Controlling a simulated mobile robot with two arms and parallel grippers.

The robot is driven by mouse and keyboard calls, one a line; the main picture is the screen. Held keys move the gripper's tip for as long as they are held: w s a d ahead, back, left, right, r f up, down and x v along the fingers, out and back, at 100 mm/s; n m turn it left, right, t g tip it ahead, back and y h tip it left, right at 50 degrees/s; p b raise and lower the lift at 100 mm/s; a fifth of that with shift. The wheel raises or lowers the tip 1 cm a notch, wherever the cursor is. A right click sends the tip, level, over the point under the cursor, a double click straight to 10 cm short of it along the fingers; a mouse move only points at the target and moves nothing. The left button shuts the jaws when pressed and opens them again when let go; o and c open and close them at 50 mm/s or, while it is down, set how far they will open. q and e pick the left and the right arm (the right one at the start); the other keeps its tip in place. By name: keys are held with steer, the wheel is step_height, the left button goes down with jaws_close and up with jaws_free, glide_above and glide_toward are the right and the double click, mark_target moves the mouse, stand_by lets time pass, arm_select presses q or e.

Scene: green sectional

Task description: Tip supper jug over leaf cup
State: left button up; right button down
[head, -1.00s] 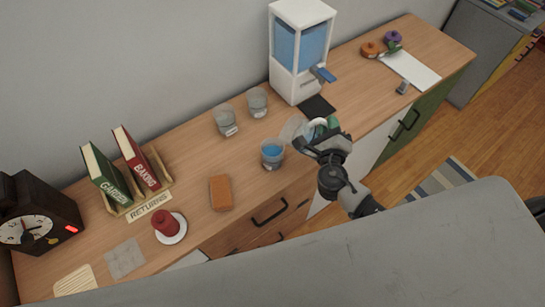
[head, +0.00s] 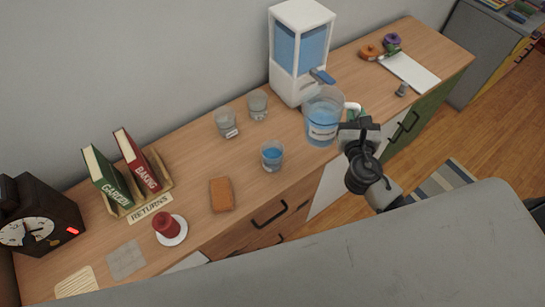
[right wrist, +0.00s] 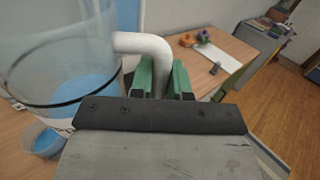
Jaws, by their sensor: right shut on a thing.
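The jug (head: 320,125) is clear with blue liquid, a white handle and a label too small to read surely. It is upright in the head view, right of the cups, and fills the left of the right wrist view (right wrist: 75,85). My right gripper (head: 356,118) is shut on its handle; the green fingers (right wrist: 162,78) clasp the white handle in the wrist view. A clear cup with blue liquid (head: 272,156) stands left of the jug, apart from it. Two other clear cups (head: 226,122) (head: 257,104) stand behind. I cannot read which is the leaf cup. My left gripper is out of view.
A white water dispenser (head: 300,55) stands behind the jug. An orange sponge-like block (head: 221,194), a red item on a saucer (head: 169,230), books (head: 135,160) and a clock (head: 38,220) lie left on the wooden counter. A white sheet (head: 411,71) is at right.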

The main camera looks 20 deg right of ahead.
mark_target(361, 106)
steer(key=shift+s+d+r+m, duration=0.1)
steer(key=shift+d+r+m, duration=0.15)
steer(key=shift+m, duration=0.15)
steer(key=shift+a+r, duration=0.1)
steer(key=shift+r, duration=0.05)
step_height(361, 106, up, 4)
steer(key=p, duration=0.4)
steer(key=shift+f, duration=0.2)
